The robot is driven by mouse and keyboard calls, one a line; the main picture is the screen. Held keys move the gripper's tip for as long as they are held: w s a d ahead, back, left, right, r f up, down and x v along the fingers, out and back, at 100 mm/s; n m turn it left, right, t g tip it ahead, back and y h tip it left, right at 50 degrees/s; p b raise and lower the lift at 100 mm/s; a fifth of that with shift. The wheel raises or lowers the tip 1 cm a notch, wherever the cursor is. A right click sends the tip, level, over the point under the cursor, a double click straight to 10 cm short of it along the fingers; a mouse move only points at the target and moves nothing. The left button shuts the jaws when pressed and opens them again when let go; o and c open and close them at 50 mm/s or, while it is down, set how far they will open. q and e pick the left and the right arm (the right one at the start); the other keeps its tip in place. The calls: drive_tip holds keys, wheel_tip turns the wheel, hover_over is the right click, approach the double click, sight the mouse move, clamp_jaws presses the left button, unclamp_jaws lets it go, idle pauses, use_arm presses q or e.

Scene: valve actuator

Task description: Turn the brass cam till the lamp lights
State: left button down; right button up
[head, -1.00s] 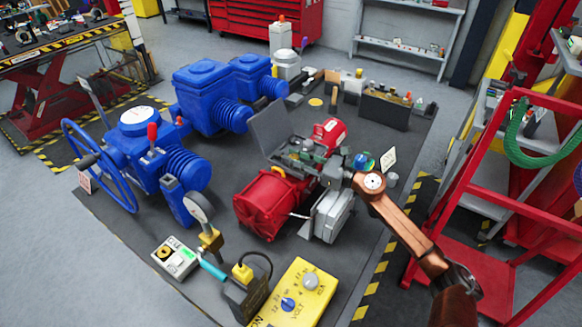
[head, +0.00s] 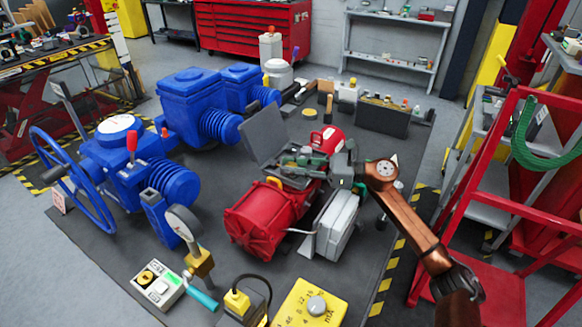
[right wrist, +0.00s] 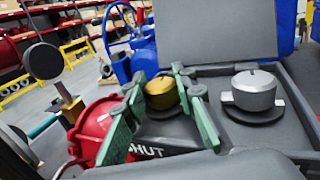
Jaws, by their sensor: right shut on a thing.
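The brass cam (right wrist: 162,94) is a round, gold-coloured knob inside an open grey housing (right wrist: 290,140) in the right wrist view. The green fingers of my right gripper (right wrist: 160,104) stand on either side of it and are shut on it. The word SHUT is printed on the housing just below. A silver cam (right wrist: 254,90) sits to its right, clear of the fingers. In the head view my right gripper (head: 318,166) is over the red actuator (head: 262,216), and the brass cam is hard to make out. I cannot pick out the lamp for certain. My left gripper is out of view.
A raised grey lid (head: 264,135) stands behind the gripper. A blue actuator with a handwheel (head: 70,180) is at left. A gauge (head: 185,225), a control box (head: 157,284) and a yellow meter (head: 312,304) stand in front. A red cart (head: 480,185) is at right.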

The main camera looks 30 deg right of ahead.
drive_tip(key=o, duration=1.2)
drive_tip(key=shift+c, duration=0.2)
drive_tip(key=shift+d, duration=0.15)
drive_tip(key=v, duration=1.1)
drive_tip(key=shift+s+d, duration=0.25)
drive_tip(key=shift+s, duration=0.1)
